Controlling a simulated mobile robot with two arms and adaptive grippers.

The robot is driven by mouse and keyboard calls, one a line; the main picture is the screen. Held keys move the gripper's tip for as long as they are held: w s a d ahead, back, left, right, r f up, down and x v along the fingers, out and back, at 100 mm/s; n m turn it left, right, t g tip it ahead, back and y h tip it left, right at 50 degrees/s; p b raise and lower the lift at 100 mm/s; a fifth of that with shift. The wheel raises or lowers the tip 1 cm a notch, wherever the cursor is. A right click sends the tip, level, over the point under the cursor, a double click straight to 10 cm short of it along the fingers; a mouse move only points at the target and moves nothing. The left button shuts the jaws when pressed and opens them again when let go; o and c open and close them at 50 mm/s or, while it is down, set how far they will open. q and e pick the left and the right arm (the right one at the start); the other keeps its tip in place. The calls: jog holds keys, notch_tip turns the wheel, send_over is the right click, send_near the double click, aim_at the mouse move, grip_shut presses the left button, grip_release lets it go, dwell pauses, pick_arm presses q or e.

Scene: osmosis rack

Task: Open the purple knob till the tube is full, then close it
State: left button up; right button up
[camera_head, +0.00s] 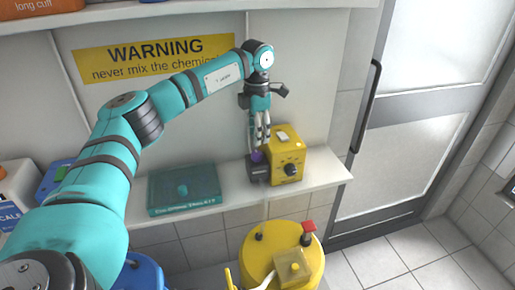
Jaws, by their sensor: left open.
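The purple knob (257,157) sits on top of a small dark block (259,173) on the shelf, beside a yellow box. My left gripper (259,145) points down right above the knob, with its fingers open around or just over it; I cannot tell whether they touch it. A faint, pale tube (267,205) seems to run down from the dark block toward the yellow drum (260,262) below. Its fill level is too small to make out. My right gripper is not in view.
The yellow box (287,160) with a black dial stands right against the block. A teal flat box (185,189) lies on the shelf (325,178) to the left. A yellow warning sign (150,57) is on the back wall. A door with a dark handle (366,105) is at right.

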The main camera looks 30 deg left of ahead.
aim_at(257, 153)
pick_arm(q)
notch_tip(257, 153, down, 6)
jog(key=shift+r+p, duration=0.1)
jog(key=shift+p, duration=0.85)
jog(key=shift+f, duration=0.75)
jog(key=c, duration=0.4)
grip_shut()
